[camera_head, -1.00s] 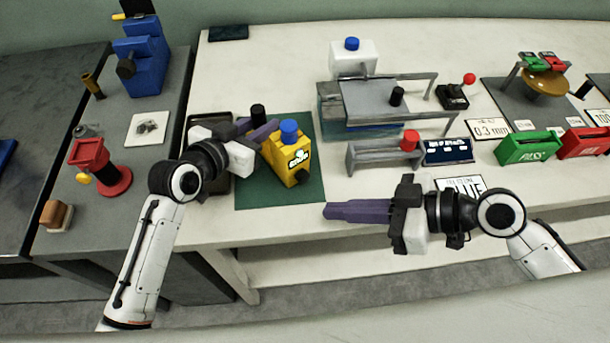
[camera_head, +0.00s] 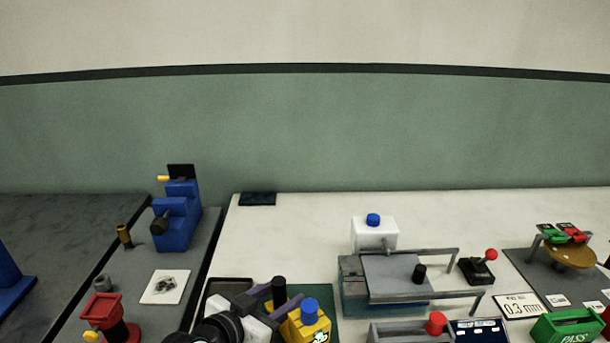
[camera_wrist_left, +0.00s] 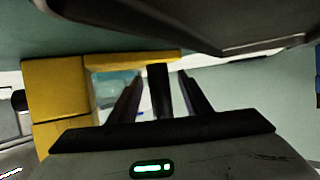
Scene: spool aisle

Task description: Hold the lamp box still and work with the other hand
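The lamp box, taken to be the yellow box (camera_head: 308,331) with a blue button on top, stands at the bottom edge of the head view on a green mat (camera_head: 325,293); its lower part is cut off. In the left wrist view its yellow side (camera_wrist_left: 55,95) is at the left. A black post (camera_head: 279,290) stands at its left; in the wrist view the post (camera_wrist_left: 158,88) meets a yellow bar. My left gripper (camera_head: 284,294) has its fingers on both sides of the post, with gaps visible in the wrist view (camera_wrist_left: 160,78). My right gripper is out of view.
A grey fixture (camera_head: 390,277) with rails and a white block (camera_head: 374,234) stand right of the box. A red-knobbed joystick (camera_head: 479,267) and green tray (camera_head: 566,327) are farther right. A blue machine (camera_head: 177,222) and red funnel (camera_head: 103,311) stand left. The back table is mostly clear.

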